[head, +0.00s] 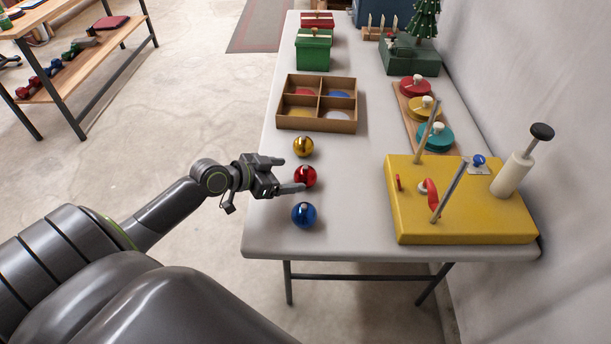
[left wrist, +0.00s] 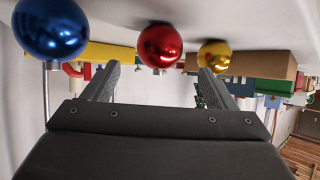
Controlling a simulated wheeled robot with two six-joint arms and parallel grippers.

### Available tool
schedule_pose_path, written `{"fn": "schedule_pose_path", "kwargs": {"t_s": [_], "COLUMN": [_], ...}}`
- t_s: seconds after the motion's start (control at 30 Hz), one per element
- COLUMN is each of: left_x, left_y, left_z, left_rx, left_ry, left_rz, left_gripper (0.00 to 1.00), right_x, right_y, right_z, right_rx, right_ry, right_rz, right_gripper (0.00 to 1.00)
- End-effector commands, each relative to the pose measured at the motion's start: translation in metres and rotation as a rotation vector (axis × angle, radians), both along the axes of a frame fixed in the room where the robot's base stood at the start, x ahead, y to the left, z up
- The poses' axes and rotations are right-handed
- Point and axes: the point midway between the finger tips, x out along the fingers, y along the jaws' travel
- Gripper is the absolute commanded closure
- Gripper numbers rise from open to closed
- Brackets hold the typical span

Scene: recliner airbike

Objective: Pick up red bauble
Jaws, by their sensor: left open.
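The red bauble (head: 305,177) sits on the grey table between a yellow bauble (head: 303,146) and a blue bauble (head: 303,214). My left gripper (head: 291,174) is at the table's left edge with its jaws open and pointing at the red bauble. In the left wrist view, which looks upside down, the red bauble (left wrist: 160,46) shows ahead, between and beyond the two open fingers (left wrist: 156,78). The blue bauble (left wrist: 50,28) is at left there and the yellow bauble (left wrist: 214,56) at right. Nothing is held. My right gripper is not in view.
A divided box (head: 317,126) stands behind the baubles. A yellow board (head: 460,226) with posts and a pump-like handle is at the right. Coloured knobbed discs (head: 434,137), green and red boxes and a small tree are further back. Table between baubles and yellow board (head: 352,195) is clear.

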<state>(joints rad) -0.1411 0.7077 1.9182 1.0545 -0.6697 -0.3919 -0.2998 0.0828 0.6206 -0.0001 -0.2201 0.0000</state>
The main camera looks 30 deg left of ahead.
Motion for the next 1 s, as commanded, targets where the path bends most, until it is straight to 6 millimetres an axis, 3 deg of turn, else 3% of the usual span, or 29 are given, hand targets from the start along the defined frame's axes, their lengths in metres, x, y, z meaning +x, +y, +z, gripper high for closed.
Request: {"fn": "schedule_pose_path", "kwargs": {"t_s": [0.4,0.73,1.0], "left_x": [0.036,0.041,0.041], "left_y": [-0.018,-0.02,-0.02], "left_z": [-0.021,-0.025,-0.025], "left_rx": [-0.002,0.002,0.001], "left_ry": [0.0,0.0,-0.001], "left_rz": [0.002,0.0,0.0], "left_gripper": [0.21,0.21,0.55], "right_x": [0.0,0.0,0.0], "right_y": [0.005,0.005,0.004], "right_z": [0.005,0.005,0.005], "right_rx": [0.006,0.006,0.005], "right_ry": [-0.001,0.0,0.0], "right_rz": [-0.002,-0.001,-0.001], "right_gripper": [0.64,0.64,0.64]}}
